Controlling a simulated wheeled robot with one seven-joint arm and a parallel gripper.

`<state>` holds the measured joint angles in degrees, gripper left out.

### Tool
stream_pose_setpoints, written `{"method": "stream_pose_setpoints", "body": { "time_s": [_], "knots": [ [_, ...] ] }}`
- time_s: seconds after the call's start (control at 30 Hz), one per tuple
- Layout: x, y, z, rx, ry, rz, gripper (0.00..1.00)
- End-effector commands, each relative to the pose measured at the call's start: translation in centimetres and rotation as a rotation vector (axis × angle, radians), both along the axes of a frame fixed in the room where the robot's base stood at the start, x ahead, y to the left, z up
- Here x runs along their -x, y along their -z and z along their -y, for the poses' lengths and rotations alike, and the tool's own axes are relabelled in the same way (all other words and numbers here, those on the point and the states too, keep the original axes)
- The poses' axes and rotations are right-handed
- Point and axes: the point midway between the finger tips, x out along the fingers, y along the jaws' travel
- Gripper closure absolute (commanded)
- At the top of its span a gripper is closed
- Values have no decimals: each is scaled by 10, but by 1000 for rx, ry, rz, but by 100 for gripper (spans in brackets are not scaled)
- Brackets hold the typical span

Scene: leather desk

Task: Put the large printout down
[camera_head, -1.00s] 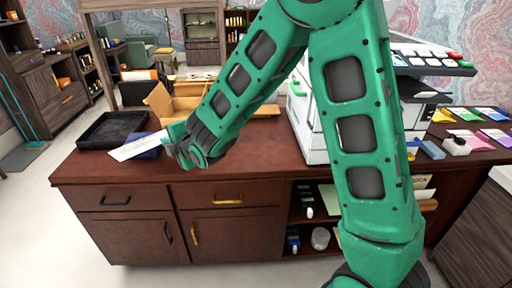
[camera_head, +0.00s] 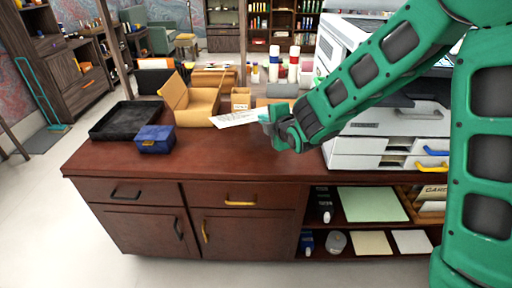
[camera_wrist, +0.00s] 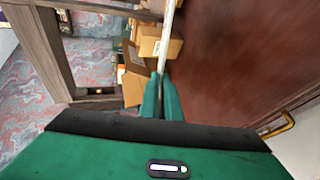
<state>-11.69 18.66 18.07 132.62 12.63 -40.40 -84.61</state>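The large printout is a white sheet (camera_head: 238,118) with faint print, held out to the left of my gripper (camera_head: 270,122) above the desk (camera_head: 240,168). My gripper is shut on its near edge. In the wrist view, the printout (camera_wrist: 168,35) shows edge-on as a thin pale strip between my two green fingers (camera_wrist: 162,95). In the head view, the sheet is in front of the open cardboard box, apart from the desk top as far as I can tell.
A black tray (camera_head: 124,121) and a blue box (camera_head: 155,139) stand at the desk's left. An open cardboard box (camera_head: 192,100) is behind the sheet. A white printer (camera_head: 372,150) stands at right. The front middle of the desk is clear.

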Motion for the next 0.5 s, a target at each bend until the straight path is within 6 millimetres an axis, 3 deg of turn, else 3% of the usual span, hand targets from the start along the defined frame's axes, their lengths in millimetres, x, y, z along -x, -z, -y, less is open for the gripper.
{"method": "stream_pose_setpoints", "body": {
  "time_s": [0.33, 0.5],
  "knots": [
    [0, 1, -2, 1, -1, 0, 100],
    [0, 10, -2, 1, -2, -1, 100]
  ]
}}
